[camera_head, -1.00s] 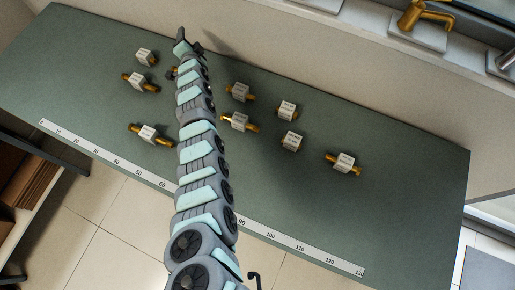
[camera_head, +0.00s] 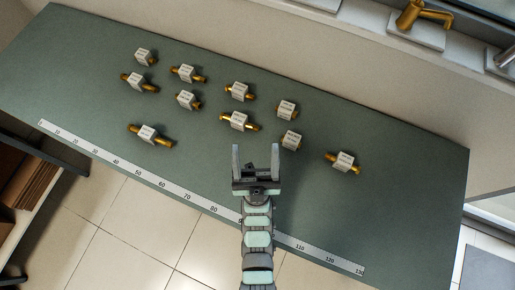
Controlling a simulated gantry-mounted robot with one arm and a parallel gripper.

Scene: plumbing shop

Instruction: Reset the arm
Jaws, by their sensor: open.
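My gripper (camera_head: 256,165) is open and empty above the front middle of the green table (camera_head: 400,210). Its two fingers point toward the back of the table, just short of the labelled brass fittings. The nearest are a fitting (camera_head: 291,140) just right of the fingertips and another (camera_head: 239,121) just behind them. My arm comes in from the bottom of the picture and covers a small part of the ruler.
Several more brass fittings with white labels lie spread out, among them one at the left (camera_head: 149,135) and one at the right (camera_head: 343,161). A ruler (camera_head: 150,180) runs along the front edge. Taps (camera_head: 425,20) stand on a ledge behind. The table's right end is clear.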

